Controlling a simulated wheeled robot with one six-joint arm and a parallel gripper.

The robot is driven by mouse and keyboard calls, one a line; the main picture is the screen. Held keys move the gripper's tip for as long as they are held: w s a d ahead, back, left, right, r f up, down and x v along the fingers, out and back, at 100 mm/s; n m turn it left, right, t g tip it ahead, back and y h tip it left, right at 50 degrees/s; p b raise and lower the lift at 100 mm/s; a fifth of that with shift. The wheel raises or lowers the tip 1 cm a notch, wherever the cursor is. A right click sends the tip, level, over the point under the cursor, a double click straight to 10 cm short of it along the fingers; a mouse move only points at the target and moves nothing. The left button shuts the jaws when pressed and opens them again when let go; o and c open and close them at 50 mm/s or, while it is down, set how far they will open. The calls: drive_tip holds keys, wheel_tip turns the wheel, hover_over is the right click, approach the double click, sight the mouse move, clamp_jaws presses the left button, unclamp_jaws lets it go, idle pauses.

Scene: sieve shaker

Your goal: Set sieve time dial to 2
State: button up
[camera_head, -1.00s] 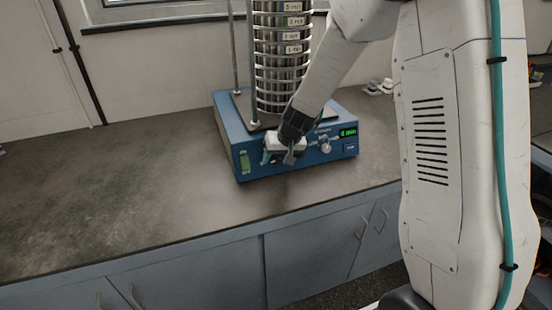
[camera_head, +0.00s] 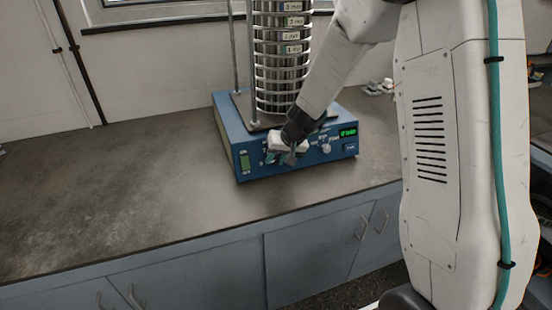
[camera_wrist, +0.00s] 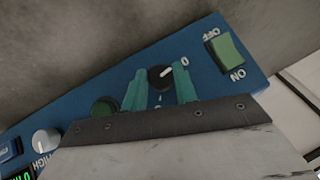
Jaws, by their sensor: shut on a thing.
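The blue sieve shaker base (camera_head: 300,166) stands on the bench with its front panel facing out. In the wrist view, a black dial (camera_wrist: 160,78) with a white pointer line sits between the two teal fingers of my gripper (camera_wrist: 160,88). A white 0 is printed close to the dial, and the pointer slants roughly towards it; the other numbers are mostly hidden. In the head view my gripper (camera_head: 284,157) is at the panel's left half and hides this dial. The gripper is shut on the dial.
A green ON/OFF switch (camera_wrist: 226,50) sits beside the dial. A round dark green part (camera_wrist: 104,106), a white knob (camera_wrist: 46,140) and a green-lit display (camera_head: 348,132) share the panel. A tall sieve stack (camera_head: 282,65) stands above. The bench to the left (camera_head: 110,180) is clear.

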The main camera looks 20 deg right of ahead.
drive_tip(key=m+y, duration=0.1)
drive_tip(key=m+t+y, duration=0.1)
drive_tip(key=y, duration=0.1)
drive_tip(key=m+y, duration=0.1)
drive_tip(key=shift+d+f+m+y, duration=0.25)
drive_tip(key=shift+d+m+y, duration=0.05)
drive_tip(key=shift+m, duration=0.1)
drive_tip(key=m+t+y, duration=0.3)
drive_tip(key=m, duration=0.1)
drive_tip(key=shift+s+f, duration=0.15)
drive_tip(key=shift+f, duration=0.1)
idle(0.4)
drive_tip(key=o, duration=1)
drive_tip(key=shift+c, duration=0.2)
drive_tip(key=shift+d, duration=0.1)
drive_tip(key=v, duration=0.7)
drive_tip(key=shift+s+d, duration=0.3)
